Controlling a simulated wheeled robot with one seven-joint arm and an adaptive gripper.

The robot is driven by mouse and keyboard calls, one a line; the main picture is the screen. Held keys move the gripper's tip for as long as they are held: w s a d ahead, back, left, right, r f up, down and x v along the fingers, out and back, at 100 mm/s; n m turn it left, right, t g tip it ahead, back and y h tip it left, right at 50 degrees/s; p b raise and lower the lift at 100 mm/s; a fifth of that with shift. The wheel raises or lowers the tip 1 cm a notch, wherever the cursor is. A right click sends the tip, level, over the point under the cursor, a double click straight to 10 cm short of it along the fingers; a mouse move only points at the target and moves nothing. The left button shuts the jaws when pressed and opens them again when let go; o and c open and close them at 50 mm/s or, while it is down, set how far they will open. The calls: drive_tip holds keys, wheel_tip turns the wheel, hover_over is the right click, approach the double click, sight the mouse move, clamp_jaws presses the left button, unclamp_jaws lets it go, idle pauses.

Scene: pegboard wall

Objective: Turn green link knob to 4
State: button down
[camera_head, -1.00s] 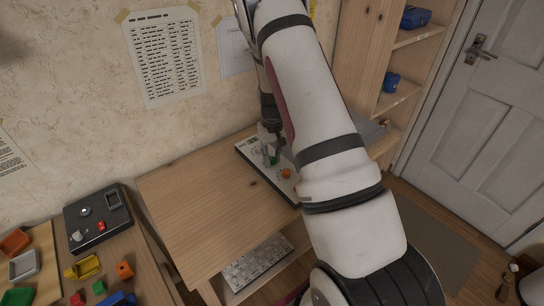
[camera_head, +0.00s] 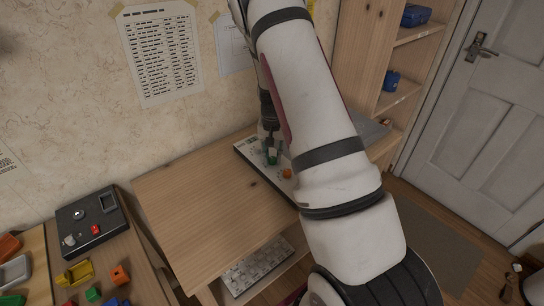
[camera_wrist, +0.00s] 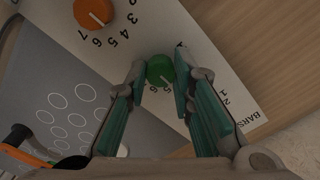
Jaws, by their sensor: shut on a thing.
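The green knob (camera_wrist: 160,70) sits on a white panel (camera_wrist: 205,75) with numbers printed around it. In the wrist view my gripper (camera_wrist: 161,76) has a teal-padded finger on either side of the knob and is shut on it. A light pointer line on the knob faces the lower right, near the printed 5 and 6; the exact number is hard to tell. The 4 is not clearly visible, and the fingers cover part of the scale. In the head view the green knob (camera_head: 272,158) shows small between the fingertips.
An orange knob (camera_wrist: 94,12) with its own number scale is on the same panel, close by. The panel lies on a wooden desk (camera_head: 200,200) against the wall. A grey surface with white circles (camera_wrist: 65,100) borders the panel. A dark control box (camera_head: 92,222) stands at the left.

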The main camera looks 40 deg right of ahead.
sight(272, 158)
idle(0.3)
drive_tip(key=c, duration=1.4)
unclamp_jaws()
drive_tip(key=shift+o, duration=0.2)
wheel_tip(272, 158, up, 12)
